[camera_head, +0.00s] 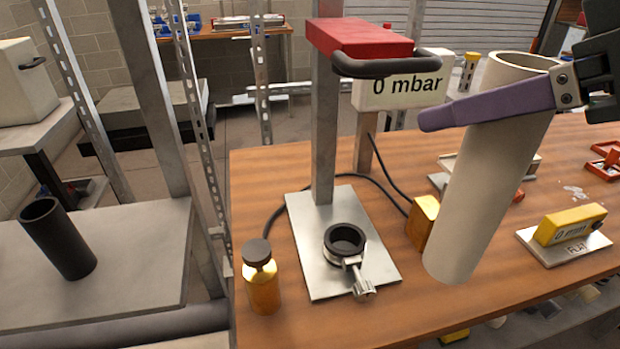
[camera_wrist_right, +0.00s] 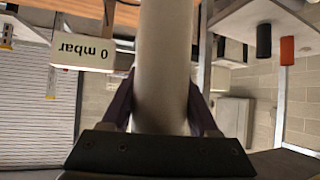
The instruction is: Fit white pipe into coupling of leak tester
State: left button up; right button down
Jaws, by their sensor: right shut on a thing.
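The white pipe (camera_head: 485,185) is held in the air by my right gripper (camera_head: 490,105), whose purple fingers are shut on its upper part. The pipe is tilted, its lower end to the left, above the table to the right of the leak tester. In the right wrist view the pipe (camera_wrist_right: 163,70) stands between both purple fingers (camera_wrist_right: 160,108). The leak tester has a metal base plate (camera_head: 320,270), a red head (camera_head: 360,38) on a post and a black ring coupling (camera_head: 345,243) with a clamp screw. The coupling looks empty and apart from the pipe. My left gripper is not in view.
A display (camera_head: 402,92) reads 0 mbar behind the pipe. A yellow gauge block (camera_head: 572,224) lies at right. A black pipe (camera_head: 58,238) stands on the grey bench.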

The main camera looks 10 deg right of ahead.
notch_tip(320, 180, down, 11)
jog(key=m+h+b, duration=0.1)
jog(key=b, duration=0.8)
jog(key=w+a, duration=0.4)
jog(key=w, duration=1.4)
pick_arm(q)
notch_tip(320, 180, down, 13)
jog(key=b, duration=0.1)
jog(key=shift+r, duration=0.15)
pick_arm(e)
notch_tip(320, 180, down, 7)
jog(key=shift+f, duration=0.15)
jog(key=shift+s, duration=0.1)
jog(key=shift+f, duration=0.15)
jog(key=shift+c, duration=0.7)
grip_release()
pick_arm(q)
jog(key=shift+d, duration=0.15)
